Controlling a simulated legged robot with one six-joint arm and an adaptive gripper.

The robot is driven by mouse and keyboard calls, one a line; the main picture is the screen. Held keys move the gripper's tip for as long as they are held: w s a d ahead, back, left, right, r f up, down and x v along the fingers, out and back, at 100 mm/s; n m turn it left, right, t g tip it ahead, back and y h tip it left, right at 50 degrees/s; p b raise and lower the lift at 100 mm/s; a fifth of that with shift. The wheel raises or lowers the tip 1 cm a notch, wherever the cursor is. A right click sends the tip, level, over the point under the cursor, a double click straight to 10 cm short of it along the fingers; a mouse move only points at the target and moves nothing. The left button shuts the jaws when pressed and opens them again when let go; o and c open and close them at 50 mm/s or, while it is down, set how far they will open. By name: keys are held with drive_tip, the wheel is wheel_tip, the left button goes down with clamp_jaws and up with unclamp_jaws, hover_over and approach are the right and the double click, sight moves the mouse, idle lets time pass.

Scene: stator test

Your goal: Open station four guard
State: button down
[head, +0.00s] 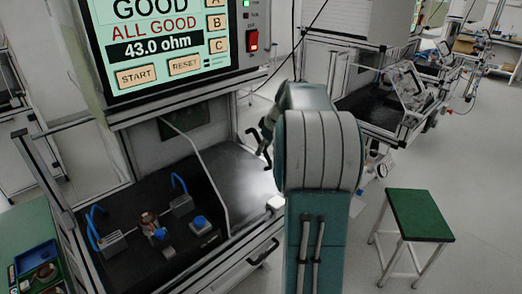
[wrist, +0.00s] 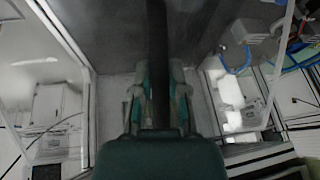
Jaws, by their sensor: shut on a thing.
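The test station (head: 160,150) fills the left of the head view, under a screen reading GOOD. A thin pale edge (head: 205,172), apparently of its clear guard, runs down across the work bay; how far the guard is open is hard to tell. My gripper (head: 262,143) is at the right side of the bay, below the screen, partly hidden by my arm. In the wrist view my gripper (wrist: 157,95) is shut on a dark bar (wrist: 157,50), which may be the guard's handle. A copper-coloured stator (head: 150,222) sits in the dark bay.
Fixtures with blue handles (head: 180,184) and a blue button block (head: 200,224) stand in the bay. A blue tray (head: 36,260) is at the lower left. Another station (head: 385,95) stands behind right, and a green-topped stool (head: 419,214) on open floor.

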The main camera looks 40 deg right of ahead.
drive_tip(key=c, duration=0.6)
unclamp_jaws()
drive_tip(key=shift+f, duration=0.1)
drive_tip(key=shift+c, duration=0.2)
drive_tip(key=v, duration=1.2)
drive_tip(key=shift+w, duration=0.15)
drive_tip(key=s+a+m+h, duration=0.1)
drive_tip(key=s+a+h, duration=0.15)
drive_tip(key=a, duration=2.05)
drive_tip(key=s+a+f, duration=0.4)
drive_tip(key=s+a, duration=0.2)
drive_tip(key=s, duration=0.1)
drive_tip(key=s+a+f+t, duration=0.1)
drive_tip(key=s+a+f, duration=0.3)
drive_tip(key=s+a, duration=0.3)
drive_tip(key=shift+a+f, duration=0.15)
drive_tip(key=shift+f, duration=0.15)
